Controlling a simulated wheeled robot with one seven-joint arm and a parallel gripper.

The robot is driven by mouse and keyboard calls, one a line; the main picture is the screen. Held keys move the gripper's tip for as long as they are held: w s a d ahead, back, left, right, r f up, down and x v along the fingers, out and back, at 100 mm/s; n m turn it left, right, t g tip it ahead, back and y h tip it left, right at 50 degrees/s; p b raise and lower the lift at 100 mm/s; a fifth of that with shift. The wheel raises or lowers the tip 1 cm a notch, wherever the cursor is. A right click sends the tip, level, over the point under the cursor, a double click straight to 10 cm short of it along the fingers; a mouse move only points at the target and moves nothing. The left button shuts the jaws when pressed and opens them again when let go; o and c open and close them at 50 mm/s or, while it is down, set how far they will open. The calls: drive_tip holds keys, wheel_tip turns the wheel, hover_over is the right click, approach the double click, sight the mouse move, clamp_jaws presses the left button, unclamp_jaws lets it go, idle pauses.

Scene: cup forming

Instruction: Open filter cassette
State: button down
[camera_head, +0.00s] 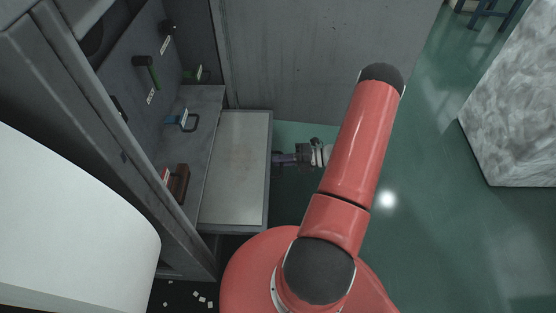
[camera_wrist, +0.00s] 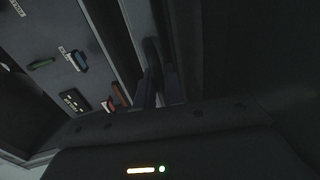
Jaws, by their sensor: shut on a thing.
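The filter cassette appears to be the grey box with a pale flat top (camera_head: 236,165), which sticks out from the cabinet's grey panel in the head view. A dark purplish handle (camera_head: 284,158) is at its right edge. My gripper (camera_head: 298,157) is at this handle and shut on it; the contact itself is small and dim. In the wrist view my gripper's dark fingers (camera_wrist: 158,82) point up the picture, close together against a dark part. What lies between them is hard to make out.
A grey wall (camera_head: 320,60) stands behind. A mottled grey block (camera_head: 515,110) is at right; green floor (camera_head: 440,235) is clear between. White scraps (camera_head: 201,298) lie below.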

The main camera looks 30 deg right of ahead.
drive_tip(key=c, duration=1.6)
unclamp_jaws()
drive_tip(key=v, duration=0.7)
drive_tip(key=shift+s+d+r, duration=0.1)
drive_tip(key=shift+s+d, duration=0.1)
drive_tip(key=shift+d, duration=0.1)
